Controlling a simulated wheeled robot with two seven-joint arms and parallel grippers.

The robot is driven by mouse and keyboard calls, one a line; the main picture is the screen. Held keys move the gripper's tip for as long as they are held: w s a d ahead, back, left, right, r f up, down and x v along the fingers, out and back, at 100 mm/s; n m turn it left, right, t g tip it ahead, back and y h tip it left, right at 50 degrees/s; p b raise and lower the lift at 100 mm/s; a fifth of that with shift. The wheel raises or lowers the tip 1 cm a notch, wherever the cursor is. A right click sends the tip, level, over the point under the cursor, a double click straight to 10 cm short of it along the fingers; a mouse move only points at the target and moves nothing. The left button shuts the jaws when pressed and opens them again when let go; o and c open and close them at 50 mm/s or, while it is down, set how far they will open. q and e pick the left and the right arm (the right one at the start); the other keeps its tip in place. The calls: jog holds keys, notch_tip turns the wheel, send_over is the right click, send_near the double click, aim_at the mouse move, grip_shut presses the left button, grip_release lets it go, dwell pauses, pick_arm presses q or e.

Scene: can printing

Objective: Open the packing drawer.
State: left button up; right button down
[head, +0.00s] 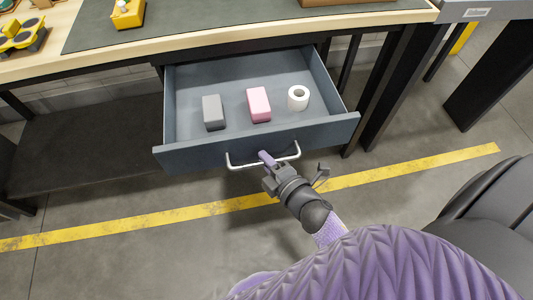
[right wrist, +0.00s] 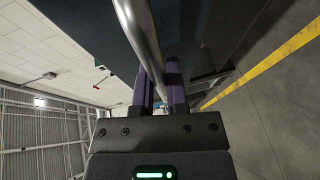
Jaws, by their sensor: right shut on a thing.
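The packing drawer (head: 190,158) is pulled well out from under the workbench in the head view, and its inside shows. A silver bar handle (head: 243,166) runs across its front. My right gripper (head: 266,160) is shut on this handle near its middle. In the right wrist view the handle bar (right wrist: 140,35) passes between the two purple fingers (right wrist: 159,88). Inside the drawer lie a grey block (head: 213,112), a pink block (head: 258,104) and a white roll (head: 298,97). My left gripper is not in view.
The workbench top (head: 190,40) lies above and behind the drawer, with yellow items (head: 127,14) on its dark mat. Dark table legs (head: 385,95) stand to the right. The floor in front is clear, crossed by a yellow line (head: 190,213).

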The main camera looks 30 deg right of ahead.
jog(key=c, duration=0.6)
grip_release()
jog(key=shift+c, duration=0.2)
jog(key=p+v, duration=0.2)
jog(key=v, duration=0.8)
jog(key=shift+f, duration=0.1)
